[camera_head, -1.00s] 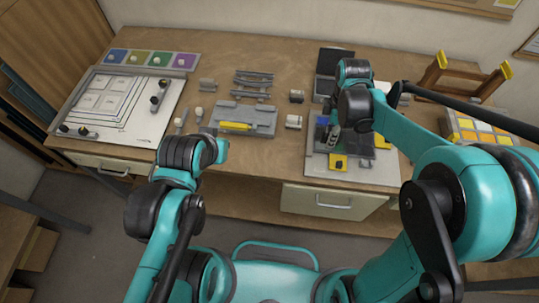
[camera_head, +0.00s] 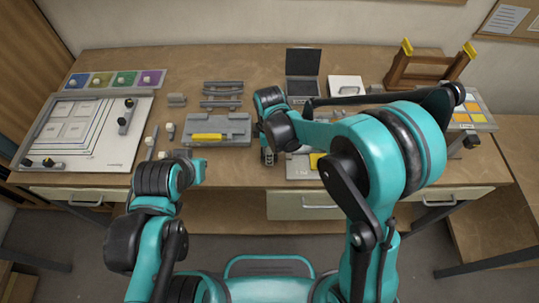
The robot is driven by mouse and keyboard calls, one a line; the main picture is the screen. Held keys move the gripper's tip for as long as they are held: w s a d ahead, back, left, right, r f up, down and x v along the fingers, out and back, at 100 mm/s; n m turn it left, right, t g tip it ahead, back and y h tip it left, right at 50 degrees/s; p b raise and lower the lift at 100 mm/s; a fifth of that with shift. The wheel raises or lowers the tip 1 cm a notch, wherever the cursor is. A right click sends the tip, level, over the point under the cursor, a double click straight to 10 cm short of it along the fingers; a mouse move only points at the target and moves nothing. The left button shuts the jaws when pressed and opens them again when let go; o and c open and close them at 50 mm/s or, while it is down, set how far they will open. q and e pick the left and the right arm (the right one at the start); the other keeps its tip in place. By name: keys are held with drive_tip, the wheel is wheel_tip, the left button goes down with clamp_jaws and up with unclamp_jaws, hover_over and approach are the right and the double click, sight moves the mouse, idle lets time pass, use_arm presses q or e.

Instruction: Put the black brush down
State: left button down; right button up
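I cannot make out the black brush; no brush shows clearly at my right gripper. My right gripper (camera_head: 267,157) points down just right of the grey rack (camera_head: 236,126) and by the left edge of the light board (camera_head: 298,172). Its fingers are small and partly hidden by my wrist, so I cannot tell whether it is open or holds something. The rack has a yellow piece (camera_head: 207,137) on its front. My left arm is folded low at the front left, and its fingers do not show.
A panel with coloured squares (camera_head: 101,83) and a white board with a line drawing (camera_head: 108,155) lie at left. Grey racks (camera_head: 222,95) stand behind. A black-lidded box (camera_head: 302,65), a white block (camera_head: 346,86) and a wooden frame (camera_head: 425,70) are at back right.

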drive_tip(key=shift+f, duration=0.45)
drive_tip(key=shift+s+f+b, duration=0.15)
drive_tip(key=shift+f+b, duration=0.25)
drive_tip(key=shift+b, duration=0.05)
drive_tip(key=o, duration=1.2)
drive_tip(key=shift+c, duration=0.2)
drive_tip(key=shift+o, duration=0.3)
drive_tip(key=shift+w, duration=0.2)
drive_tip(key=shift+s, duration=0.1)
drive_tip(key=shift+r, duration=0.1)
